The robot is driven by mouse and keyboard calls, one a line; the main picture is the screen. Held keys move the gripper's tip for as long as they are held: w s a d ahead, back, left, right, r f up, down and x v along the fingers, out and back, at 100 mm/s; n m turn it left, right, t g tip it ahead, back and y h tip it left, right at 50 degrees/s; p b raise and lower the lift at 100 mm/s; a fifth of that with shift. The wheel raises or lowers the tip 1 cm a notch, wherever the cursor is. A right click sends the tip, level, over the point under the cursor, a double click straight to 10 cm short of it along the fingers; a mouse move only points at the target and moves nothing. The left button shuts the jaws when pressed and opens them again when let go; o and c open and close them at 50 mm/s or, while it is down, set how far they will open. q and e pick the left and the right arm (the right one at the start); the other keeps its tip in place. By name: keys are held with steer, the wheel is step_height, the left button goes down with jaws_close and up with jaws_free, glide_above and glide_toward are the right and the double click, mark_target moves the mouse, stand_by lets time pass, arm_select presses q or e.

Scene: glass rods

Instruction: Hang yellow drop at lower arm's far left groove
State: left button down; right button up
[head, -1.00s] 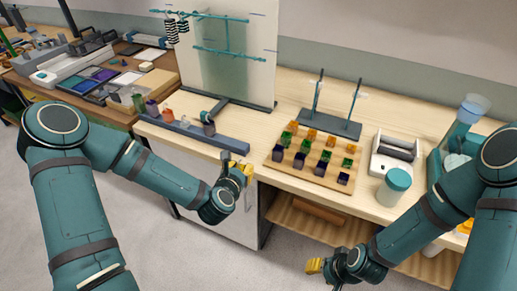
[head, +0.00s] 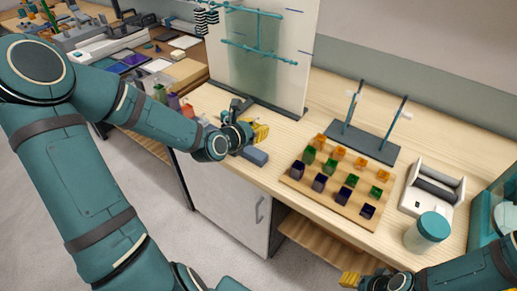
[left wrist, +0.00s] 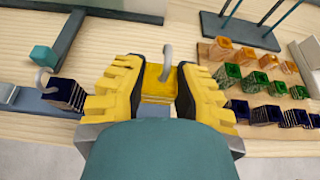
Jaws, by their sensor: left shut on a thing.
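My left gripper (head: 262,131) is shut on the yellow drop, an amber block with a pale hook on top; the drop (left wrist: 158,84) shows between the ribbed yellow fingers (left wrist: 158,92) in the left wrist view. In the head view the fingers mostly hide it. The gripper is above the worktop, in front of and below the hanging stand. The stand's teal lower arm (head: 262,53) crosses the pale board, with its left end near the board's left side; nothing visibly hangs on it. The grooves are too small to make out. My right gripper (head: 350,279) is at the bottom edge, partly cut off.
Striped drops (head: 206,17) hang at the upper arm's left. A blue-grey rail (head: 255,156) lies below my left gripper; a dark hooked drop (left wrist: 68,93) stands on it. A wooden tray (head: 345,215) of coloured blocks and a two-post stand (head: 362,142) are to the right.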

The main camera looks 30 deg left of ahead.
mark_target(256, 153)
arm_select(q)
step_height(256, 153, down, 8)
steer(key=b, duration=0.3)
steer(key=shift+r, duration=0.1)
steer(key=c, duration=0.9)
jaws_free()
steer(key=shift+f, duration=0.2)
steer(key=shift+o, duration=0.2)
steer(key=shift+r, duration=0.15)
